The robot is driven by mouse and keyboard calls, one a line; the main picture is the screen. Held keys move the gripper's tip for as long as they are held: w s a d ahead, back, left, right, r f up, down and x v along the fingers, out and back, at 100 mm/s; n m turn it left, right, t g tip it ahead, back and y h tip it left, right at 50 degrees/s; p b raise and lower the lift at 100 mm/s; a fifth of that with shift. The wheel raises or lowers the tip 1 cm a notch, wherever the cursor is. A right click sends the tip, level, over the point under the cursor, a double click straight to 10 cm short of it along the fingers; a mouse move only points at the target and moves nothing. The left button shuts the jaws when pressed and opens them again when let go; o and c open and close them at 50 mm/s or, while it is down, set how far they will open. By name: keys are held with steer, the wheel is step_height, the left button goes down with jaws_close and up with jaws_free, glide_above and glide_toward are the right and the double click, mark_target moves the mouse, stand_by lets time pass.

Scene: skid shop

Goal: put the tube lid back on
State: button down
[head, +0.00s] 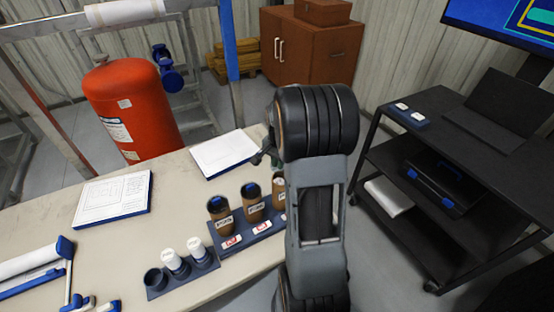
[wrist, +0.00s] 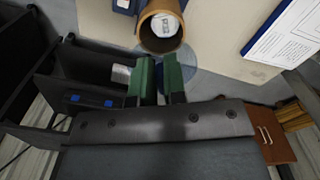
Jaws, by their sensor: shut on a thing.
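The open brown tube (wrist: 178,41) shows at the top of the wrist view with its mouth toward me and a white item inside. In the head view this tube (head: 278,190) stands at the right end of the blue rack (head: 262,231), partly behind my arm. My gripper (wrist: 160,75) has green fingers shut near the tube's mouth.
Two brown tubes with dark tops (head: 219,215) (head: 252,202) stand beside the open one. A smaller blue rack (head: 183,275) holds white-topped containers. Papers (head: 112,199) lie on the beige table (head: 172,210). A black cart (head: 455,165) stands right, a red tank (head: 130,108) behind.

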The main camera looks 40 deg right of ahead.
steer(key=shift+f+b, duration=2.05)
steer(key=shift+f, duration=0.95)
steer(key=shift+f, duration=0.15)
steer(key=c, duration=0.6)
jaws_free()
steer(key=shift+r+p, duration=2.5)
steer(key=shift+r, duration=1.05)
jaws_close()
